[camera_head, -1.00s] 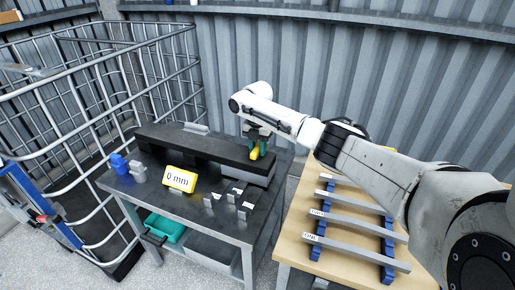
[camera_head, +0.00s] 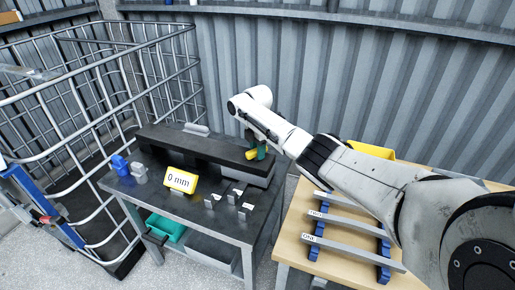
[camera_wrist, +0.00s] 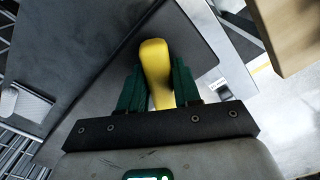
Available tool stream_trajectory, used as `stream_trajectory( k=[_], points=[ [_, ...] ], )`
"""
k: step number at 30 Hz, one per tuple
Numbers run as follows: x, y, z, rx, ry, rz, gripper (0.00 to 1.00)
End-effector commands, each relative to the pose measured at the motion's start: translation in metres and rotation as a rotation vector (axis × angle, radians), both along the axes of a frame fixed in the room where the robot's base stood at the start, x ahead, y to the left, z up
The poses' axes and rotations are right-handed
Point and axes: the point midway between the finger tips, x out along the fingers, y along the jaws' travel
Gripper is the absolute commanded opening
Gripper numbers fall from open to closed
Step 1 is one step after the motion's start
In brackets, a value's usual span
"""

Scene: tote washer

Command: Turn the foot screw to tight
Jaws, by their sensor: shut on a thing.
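The foot screw's yellow handle (camera_head: 251,154) is at the right end of the long dark bar (camera_head: 200,144) on the metal table. In the wrist view the yellow handle (camera_wrist: 155,62) stands between the green fingers of my gripper (camera_wrist: 157,84), which is shut on it. In the head view my gripper (camera_head: 261,148) is at the bar's right end, partly hidden by my own arm. The screw's shaft and foot are hidden. A yellow sign (camera_head: 180,180) on the table reads "0 mm".
Small grey blocks (camera_head: 228,197) lie at the table's front, with blue and grey pieces (camera_head: 120,165) at its left. A wooden table (camera_head: 296,250) with metal bars on blue racks stands close at right, with a yellow bin (camera_head: 371,150) behind. A wire cage (camera_head: 85,100) stands left.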

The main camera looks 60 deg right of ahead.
Motion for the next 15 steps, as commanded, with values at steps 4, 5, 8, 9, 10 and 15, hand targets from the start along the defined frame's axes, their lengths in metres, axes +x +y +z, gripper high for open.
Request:
stream_trajectory(
  k=[4, 5, 8, 9, 10, 15],
  points=[
    [0.0000, 0.0014, 0.0013, 0.002, 0.000, -0.139, 0.02],
    [-0.0004, 0.0014, 0.0013, 0.001, 0.001, -0.167, 0.02],
    [-0.0003, 0.0015, 0.0017, 0.000, 0.000, -0.262, 0.02],
    [-0.0005, 0.0015, 0.0018, 0.001, 0.000, -0.301, 0.02],
    [-0.0007, 0.0014, 0.0018, 0.000, 0.000, -0.328, 0.02],
    [-0.0014, 0.0021, 0.0014, 0.000, 0.001, -0.490, 0.02]
  ],
)
